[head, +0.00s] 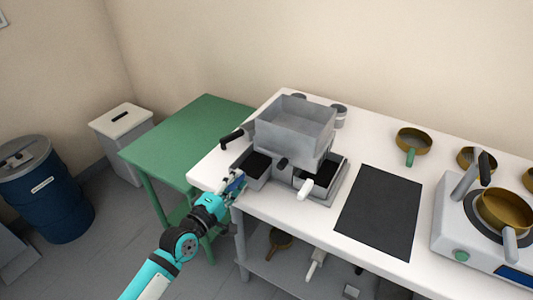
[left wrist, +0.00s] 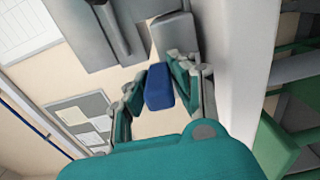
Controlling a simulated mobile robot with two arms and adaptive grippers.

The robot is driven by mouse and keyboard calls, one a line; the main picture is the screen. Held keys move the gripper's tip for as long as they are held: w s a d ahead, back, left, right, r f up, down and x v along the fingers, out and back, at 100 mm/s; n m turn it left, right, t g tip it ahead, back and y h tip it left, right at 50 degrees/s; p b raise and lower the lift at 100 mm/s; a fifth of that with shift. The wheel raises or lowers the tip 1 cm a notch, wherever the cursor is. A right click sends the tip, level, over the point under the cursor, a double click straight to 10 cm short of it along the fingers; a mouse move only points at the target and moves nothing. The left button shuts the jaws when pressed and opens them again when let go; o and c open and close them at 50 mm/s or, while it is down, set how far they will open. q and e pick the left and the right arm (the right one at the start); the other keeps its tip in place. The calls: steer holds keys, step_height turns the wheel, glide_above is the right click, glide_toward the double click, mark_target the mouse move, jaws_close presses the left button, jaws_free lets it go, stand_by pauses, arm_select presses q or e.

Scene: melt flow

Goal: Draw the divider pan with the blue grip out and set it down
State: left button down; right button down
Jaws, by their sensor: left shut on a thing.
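The grey machine (head: 291,140) stands at the left end of the white table, with an open hopper on top and dark openings at its front. The blue grip (head: 236,181) sticks out at its front left corner. The left wrist view shows the blue grip (left wrist: 159,88) as a blue block joined to a grey part (left wrist: 176,36). My left gripper (head: 232,186) is shut on the blue grip, its fingers on both sides of it. How far the pan sits inside the machine is hard to tell. My right gripper is not in view.
A second pan with a white grip (head: 306,189) is at the machine's front right. A dark mat (head: 380,211) lies bare on the white table. A green table (head: 188,136) with a clear top stands left. A hotplate (head: 482,225) with a brass pan is at the right.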

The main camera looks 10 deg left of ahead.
mark_target(229, 188)
arm_select(q)
steer(key=shift+p+v, duration=0.3)
steer(key=shift+v, duration=1.35)
steer(key=shift+r, duration=0.1)
steer(key=shift+p+v, duration=0.35)
steer(key=shift+v, duration=1.25)
steer(key=shift+r+b, duration=0.2)
steer(key=shift+b, duration=0.2)
steer(key=shift+v, duration=2.5)
steer(key=shift+s+p, duration=0.2)
steer(key=shift+p, duration=0.15)
